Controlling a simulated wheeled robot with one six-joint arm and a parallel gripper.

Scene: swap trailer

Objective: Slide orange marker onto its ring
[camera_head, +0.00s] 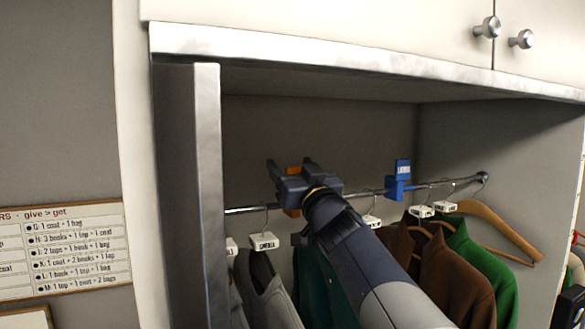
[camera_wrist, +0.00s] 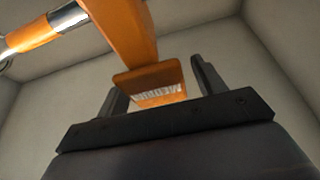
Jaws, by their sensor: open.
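The orange marker (camera_wrist: 128,32) is large in the wrist view. Its flared end, with a white printed label (camera_wrist: 158,92), lies between the two fingers of my gripper (camera_wrist: 160,86). The gripper is open, and gaps show beside the marker. In the head view, my gripper (camera_head: 290,170) is up at the rail and hides most of the marker, with a small orange part (camera_head: 292,212) showing below. An orange band, which looks like the ring (camera_wrist: 32,37), wraps the rail at upper left in the wrist view. I cannot see it in the head view.
The metal rail (camera_head: 245,210) crosses the closet and carries a blue marker (camera_head: 397,186) to the right. Several garments, including a brown one (camera_head: 455,275) and a green one (camera_head: 485,260), hang below with white tags. A metal post (camera_head: 207,190) stands at left.

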